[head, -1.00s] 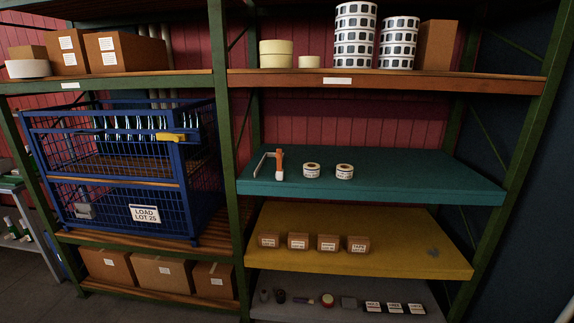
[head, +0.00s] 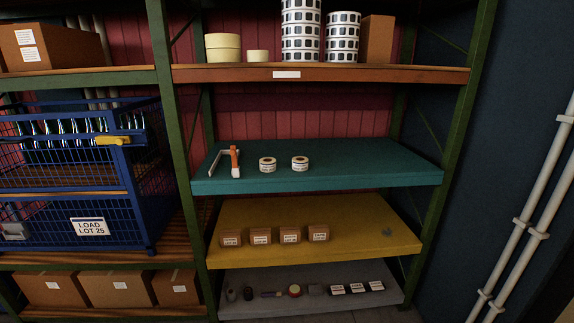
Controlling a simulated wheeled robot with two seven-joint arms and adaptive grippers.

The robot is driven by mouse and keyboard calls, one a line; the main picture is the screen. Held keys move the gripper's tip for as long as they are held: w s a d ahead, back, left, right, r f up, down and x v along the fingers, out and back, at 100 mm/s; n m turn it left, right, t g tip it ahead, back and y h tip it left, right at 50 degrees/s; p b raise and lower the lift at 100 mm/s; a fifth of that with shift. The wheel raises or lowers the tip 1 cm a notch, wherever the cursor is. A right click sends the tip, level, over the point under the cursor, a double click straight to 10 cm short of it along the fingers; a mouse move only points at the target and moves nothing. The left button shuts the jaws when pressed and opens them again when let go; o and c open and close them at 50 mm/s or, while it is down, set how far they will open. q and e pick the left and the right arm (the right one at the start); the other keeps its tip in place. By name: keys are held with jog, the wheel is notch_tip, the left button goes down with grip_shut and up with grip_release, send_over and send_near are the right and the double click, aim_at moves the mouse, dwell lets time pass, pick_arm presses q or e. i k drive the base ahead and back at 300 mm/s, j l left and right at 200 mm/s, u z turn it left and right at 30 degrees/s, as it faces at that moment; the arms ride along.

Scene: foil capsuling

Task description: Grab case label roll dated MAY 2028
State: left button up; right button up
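Two small white label rolls stand side by side on the teal shelf, a left roll (head: 268,164) and a right roll (head: 300,163). Both have printed labels on the front, but the print is too small to read, so I cannot tell which is dated MAY 2028. An orange-handled tape dispenser or similar tool (head: 235,161) lies to their left on the same shelf. Neither of my grippers is in the head view.
Below, a yellow shelf (head: 350,222) holds several small labelled boxes (head: 290,235), and a grey shelf (head: 240,303) holds small items. A blue wire cage (head: 90,205) marked LOAD LOT 25 stands left. Large rolls (head: 300,30) stand above. The teal shelf's right part (head: 380,165) is clear.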

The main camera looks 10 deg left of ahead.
aim_at(300, 163)
jog(key=i+l, duration=0.2)
jog(key=l, duration=0.2)
jog(key=i+l, duration=0.15)
jog(key=l, duration=0.25)
jog(key=i+l, duration=0.2)
jog(key=l, duration=0.15)
jog(key=i+l, duration=0.15)
jog(key=l, duration=0.25)
